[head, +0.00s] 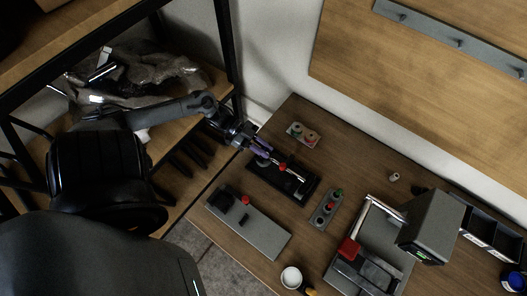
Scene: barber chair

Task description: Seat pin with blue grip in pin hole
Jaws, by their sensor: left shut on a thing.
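My left gripper (262,150) reaches in from the left over the far left part of the brown table. It is shut on a thin piece with bluish-purple colour, which looks like the pin with the blue grip; the fingers hide most of it. Just below and right of the fingers is a black fixture (296,186) with a red knob (282,167) and a pale rod on it. The pin hole cannot be made out at this size, and I cannot tell whether the pin touches the fixture. My right gripper is not in view.
A grey plate (262,236) with black blocks and a red knob lies in front. A small grey block (320,217) with red and green knobs is to the right. A small tray (303,135) lies behind. A dark boxy machine (428,228) and a white cup (291,278) stand farther right.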

